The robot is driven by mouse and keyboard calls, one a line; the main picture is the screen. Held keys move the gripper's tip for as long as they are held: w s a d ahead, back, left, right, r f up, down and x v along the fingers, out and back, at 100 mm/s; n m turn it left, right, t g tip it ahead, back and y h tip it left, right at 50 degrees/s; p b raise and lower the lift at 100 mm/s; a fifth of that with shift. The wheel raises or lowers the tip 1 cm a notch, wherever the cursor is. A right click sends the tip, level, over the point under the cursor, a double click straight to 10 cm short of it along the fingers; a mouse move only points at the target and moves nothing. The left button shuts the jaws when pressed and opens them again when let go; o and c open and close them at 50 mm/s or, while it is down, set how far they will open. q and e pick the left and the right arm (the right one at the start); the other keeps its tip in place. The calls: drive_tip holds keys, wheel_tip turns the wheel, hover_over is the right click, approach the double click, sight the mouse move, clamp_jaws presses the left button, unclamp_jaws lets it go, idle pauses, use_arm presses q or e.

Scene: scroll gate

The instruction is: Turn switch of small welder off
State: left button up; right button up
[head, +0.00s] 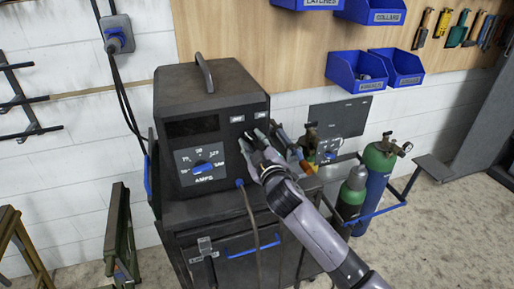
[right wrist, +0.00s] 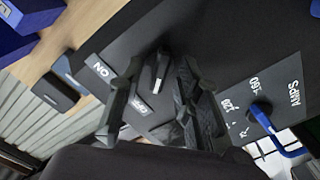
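The black welder (head: 178,100), with a carry handle on top and an AMPS dial (head: 205,167) with a blue pointer, stands on a dark cart. My right gripper (head: 247,146) is at the right part of its front face, hiding part of the panel. In the right wrist view, the dark switch lever (right wrist: 156,72) sits between the two fingers of my right gripper (right wrist: 153,92), with the ON label (right wrist: 101,70) to its left and the OFF label (right wrist: 142,106) below it. The fingers are apart; I cannot tell whether either touches the lever. My left gripper is out of view.
Blue bins (head: 356,70) hang on the wooden wall board. A wall socket (head: 118,38) with a cable is at upper left.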

drive_tip(key=v, duration=1.2)
drive_tip(key=shift+w, duration=0.1)
drive_tip(key=s+d+f+m+g+h+b, duration=0.1)
drive_tip(key=d+f+g, duration=0.15)
drive_tip(key=f, duration=0.95)
drive_tip(key=s+d+f+m+g+h, duration=0.1)
drive_tip(key=s+d+f+m+g, duration=0.15)
drive_tip(key=f, duration=0.95)
drive_tip(key=s+d+f+g+h+b, duration=0.15)
drive_tip(key=d+f, duration=0.25)
drive_tip(key=f, duration=0.8)
drive_tip(key=s+d+f+m+g, duration=0.25)
drive_tip(key=s+f, duration=0.35)
drive_tip(key=f, duration=0.5)
drive_tip(key=s+d+f+m+g+h, duration=0.1)
drive_tip(key=s+d+f+g, duration=0.15)
drive_tip(key=s+f, duration=0.65)
drive_tip(key=s+d+f+g+h, duration=0.1)
drive_tip(key=s+d+f, duration=0.2)
drive_tip(key=s+f, duration=0.6)
drive_tip(key=s+d+f+m+g, duration=0.1)
drive_tip(key=s+f+g, duration=0.1)
drive_tip(key=s, duration=0.9)
drive_tip(key=s+d+f+m+g, duration=0.1)
drive_tip(key=s+f, duration=0.1)
drive_tip(key=s, duration=0.9)
drive_tip(key=shift+s+d+g+b, duration=0.3)
drive_tip(key=shift+d+g+b, duration=0.05)
drive_tip(key=shift+d+b, duration=0.05)
